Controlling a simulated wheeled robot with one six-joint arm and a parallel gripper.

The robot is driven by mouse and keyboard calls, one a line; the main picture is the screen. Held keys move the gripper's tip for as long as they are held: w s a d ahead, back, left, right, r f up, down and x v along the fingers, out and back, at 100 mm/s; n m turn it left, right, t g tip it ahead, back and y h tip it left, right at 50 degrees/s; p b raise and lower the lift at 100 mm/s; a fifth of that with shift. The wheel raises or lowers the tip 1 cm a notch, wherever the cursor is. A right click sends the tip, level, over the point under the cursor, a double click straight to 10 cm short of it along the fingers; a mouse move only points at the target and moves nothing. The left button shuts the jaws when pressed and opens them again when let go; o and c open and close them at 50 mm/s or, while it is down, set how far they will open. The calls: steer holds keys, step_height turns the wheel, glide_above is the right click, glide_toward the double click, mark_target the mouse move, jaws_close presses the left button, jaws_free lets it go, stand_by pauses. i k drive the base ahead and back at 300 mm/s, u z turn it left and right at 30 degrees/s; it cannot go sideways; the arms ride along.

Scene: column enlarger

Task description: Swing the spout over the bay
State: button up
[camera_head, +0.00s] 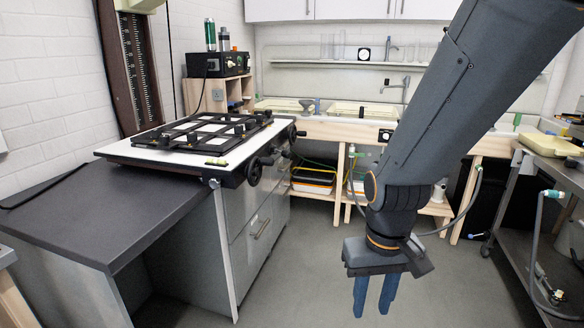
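A grey swivel spout (396,87) stands out from the white tiled back wall, above the long wooden sink bench (335,130). Its outlet end points down near the right side of a pale tray (350,108). I cannot tell which section of the bench is the bay. My arm hides the bench right of the spout. My gripper (374,298) hangs down in front, far nearer than the spout and well below it. Its two blue fingers are apart, with floor visible between them, and it holds nothing.
An enlarger baseboard with a black easel (200,132) sits on a grey cabinet at left. A steel cart (556,225) with hoses stands at right. A shelf (335,65) runs above the spout. Grey floor (300,275) is open between cabinet and cart.

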mark_target(387, 82)
steer(key=z, duration=0.1)
steer(key=i, duration=1.9)
steer(key=z, duration=0.4)
steer(key=i, duration=1.7)
steer(key=z, duration=0.8)
steer(key=i, duration=1.05)
steer(key=z, duration=0.3)
